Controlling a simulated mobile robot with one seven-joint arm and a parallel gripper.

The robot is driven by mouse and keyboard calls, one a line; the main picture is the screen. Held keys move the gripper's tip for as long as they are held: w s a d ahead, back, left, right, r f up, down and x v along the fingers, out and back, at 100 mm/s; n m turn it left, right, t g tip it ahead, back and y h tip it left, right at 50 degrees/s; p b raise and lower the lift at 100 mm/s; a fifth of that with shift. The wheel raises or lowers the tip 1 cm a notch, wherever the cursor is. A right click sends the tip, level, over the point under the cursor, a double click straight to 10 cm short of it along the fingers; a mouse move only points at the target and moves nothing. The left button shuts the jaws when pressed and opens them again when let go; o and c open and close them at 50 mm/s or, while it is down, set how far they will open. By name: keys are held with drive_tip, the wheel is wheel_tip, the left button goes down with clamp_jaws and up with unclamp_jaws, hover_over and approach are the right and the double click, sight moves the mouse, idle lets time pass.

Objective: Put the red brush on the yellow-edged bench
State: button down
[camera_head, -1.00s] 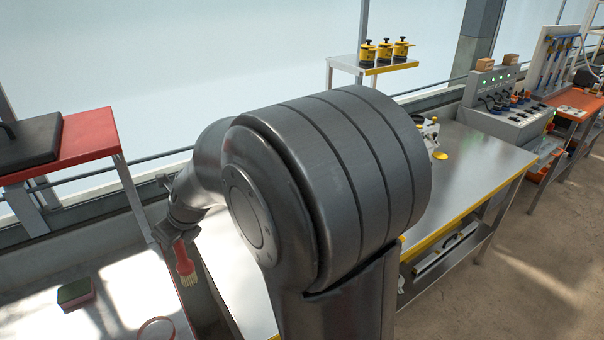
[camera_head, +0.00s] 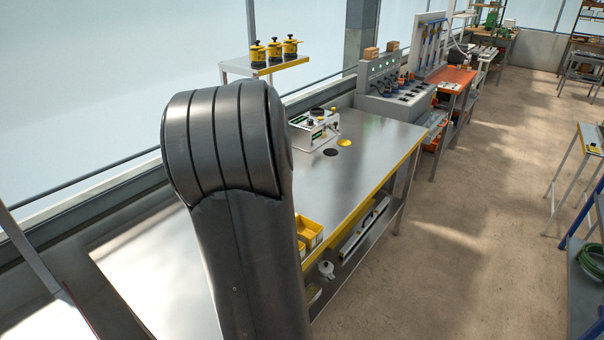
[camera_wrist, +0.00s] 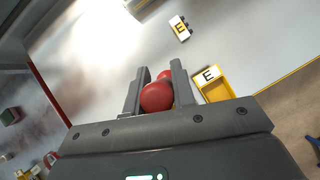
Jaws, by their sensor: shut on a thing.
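My gripper (camera_wrist: 158,82) is shut on the red brush (camera_wrist: 156,97) in the wrist view. The brush's rounded red end shows between the fingers; its bristles are mostly hidden. Below it in that view lies the grey top of the yellow-edged bench (camera_wrist: 110,72). I cannot tell the height of the brush above the bench. In the head view the bench (camera_head: 378,140) runs away to the right with a yellow front edge. The gripper and brush do not show there; my arm covers part of the bench.
A yellow bin (camera_wrist: 214,90) marked E and a small E-marked block (camera_wrist: 180,28) are near the gripper. A white device (camera_head: 314,130) and two discs stand farther along the bench. A red-edged area with a green block (camera_wrist: 11,116) lies left. The bench's middle is clear.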

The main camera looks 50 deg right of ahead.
drive_tip(key=shift+s+d, duration=0.4)
drive_tip(key=shift+d, duration=0.3)
drive_tip(key=w+a+f, duration=0.5)
drive_tip(key=w+f, duration=0.5)
drive_tip(key=shift+f, duration=0.4)
drive_tip(key=c, duration=1.2)
unclamp_jaws()
drive_tip(key=shift+f, duration=0.1)
